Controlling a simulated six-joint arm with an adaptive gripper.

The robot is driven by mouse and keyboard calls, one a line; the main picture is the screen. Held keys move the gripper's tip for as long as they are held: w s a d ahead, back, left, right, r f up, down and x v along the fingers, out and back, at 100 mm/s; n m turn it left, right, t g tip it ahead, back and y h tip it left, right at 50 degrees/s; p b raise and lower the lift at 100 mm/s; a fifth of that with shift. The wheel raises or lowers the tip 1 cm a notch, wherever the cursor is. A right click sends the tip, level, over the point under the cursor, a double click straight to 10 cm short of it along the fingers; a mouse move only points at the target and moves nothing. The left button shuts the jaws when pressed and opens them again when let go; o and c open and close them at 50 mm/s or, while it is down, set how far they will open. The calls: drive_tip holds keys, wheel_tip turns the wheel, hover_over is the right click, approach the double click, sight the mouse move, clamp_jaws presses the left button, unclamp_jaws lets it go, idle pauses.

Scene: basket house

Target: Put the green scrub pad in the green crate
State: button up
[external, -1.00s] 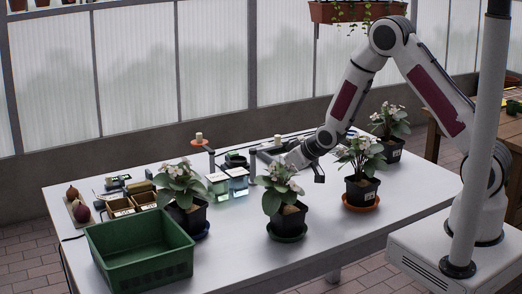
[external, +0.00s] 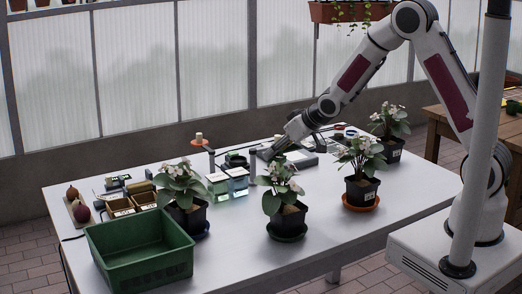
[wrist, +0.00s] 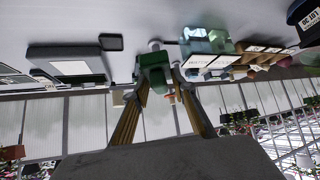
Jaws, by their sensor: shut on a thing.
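The green crate (external: 140,252) stands open and empty-looking at the front left of the white table in the external view. My gripper (external: 266,154) is above the back middle of the table, behind the middle potted plant. In the wrist view, my gripper (wrist: 167,66) has its fingers shut on a dark green piece, which I take as the green scrub pad (wrist: 154,62). In the external view the pad cannot be told clearly at the fingertips. The crate does not show in the wrist view.
Potted plants stand in a row, the left one (external: 183,216) beside the crate and the middle one (external: 288,215) in front of my gripper. Clear bluish blocks (external: 237,184), small boxes (external: 120,208) and a tray with dark red bulbs (external: 78,210) lie left.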

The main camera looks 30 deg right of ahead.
drive_tip(key=shift+d, duration=0.1)
idle(0.7)
drive_tip(key=d+r+m+h, duration=0.1)
drive_tip(key=d+r+m, duration=0.1)
drive_tip(key=d+r, duration=0.35)
drive_tip(key=d+r+m+h, duration=0.1)
drive_tip(key=d+r, duration=0.2)
drive_tip(key=d, duration=0.6)
drive_tip(key=w+a+f+n+g+y, duration=0.1)
drive_tip(key=a+n+y, duration=0.25)
drive_tip(key=a, duration=1.45)
drive_tip(key=w+a+f+n+g+y, duration=0.15)
drive_tip(key=a+n, duration=0.35)
drive_tip(key=a, duration=1.3)
drive_tip(key=s+a+f+n+g+y, duration=0.1)
drive_tip(key=s+a+n+g, duration=0.1)
drive_tip(key=s+a, duration=0.5)
drive_tip(key=s+a+f+n+g, duration=0.2)
drive_tip(key=s+a, duration=0.5)
drive_tip(key=a, duration=0.7)
drive_tip(key=s+a+f+n+g+y, duration=0.1)
drive_tip(key=s+a+n, duration=0.3)
drive_tip(key=s+a, duration=0.4)
drive_tip(key=shift+a+f+g+y, duration=0.3)
drive_tip(key=shift+a+f+g, duration=0.25)
drive_tip(key=shift+a, duration=0.6)
drive_tip(key=shift+f, duration=0.1)
